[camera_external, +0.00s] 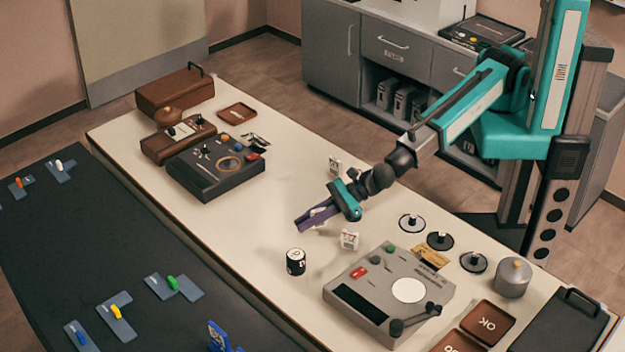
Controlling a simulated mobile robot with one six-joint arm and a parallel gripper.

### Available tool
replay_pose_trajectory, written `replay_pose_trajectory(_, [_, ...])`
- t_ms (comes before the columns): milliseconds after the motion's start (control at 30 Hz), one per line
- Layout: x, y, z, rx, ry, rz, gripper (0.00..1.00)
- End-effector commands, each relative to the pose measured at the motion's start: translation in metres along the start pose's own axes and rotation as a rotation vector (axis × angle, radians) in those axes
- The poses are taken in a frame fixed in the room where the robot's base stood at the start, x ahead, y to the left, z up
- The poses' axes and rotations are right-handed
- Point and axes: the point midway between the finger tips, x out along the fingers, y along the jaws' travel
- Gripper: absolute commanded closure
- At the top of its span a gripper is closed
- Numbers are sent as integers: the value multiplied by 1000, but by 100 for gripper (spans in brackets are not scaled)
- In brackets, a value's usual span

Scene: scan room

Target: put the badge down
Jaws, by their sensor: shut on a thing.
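My gripper (322,213) hangs over the middle of the pale table (235,235), pointing to the left. It is shut on a small, thin thing with pale and purple parts, which I take to be the badge (314,216). The badge looks tilted and clear of the table top, though its exact height is hard to tell. The jaws hide part of it.
A dark console (215,178) and brown cases (175,90) stand at the far left. A grey console (385,290), a black cylinder (295,262) and a white block (349,240) stand nearer. Brown trays (488,322) lie at the right. Left-centre table is clear.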

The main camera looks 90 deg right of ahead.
Motion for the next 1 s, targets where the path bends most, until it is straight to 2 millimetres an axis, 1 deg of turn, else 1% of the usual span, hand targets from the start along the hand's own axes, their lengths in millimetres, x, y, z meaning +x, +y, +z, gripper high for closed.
replay_pose_trajectory(267, [1, 0, -2, 0, 0, 0, 100])
replay_pose_trajectory(300, [1, 0, -3, 0, 0, 0, 88])
replay_pose_trajectory(367, [1, 0, -2, 0, 0, 0, 78])
replay_pose_trajectory(400, [1, 0, -2, 0, 0, 0, 71])
replay_pose_trajectory(700, [1, 0, -2, 0, 0, 0, 71])
replay_pose_trajectory(867, [-1, 0, 2, 0, 0, 0, 71])
replay_pose_trajectory(1000, [-8, 0, 0, -1, -1, 0, 71])
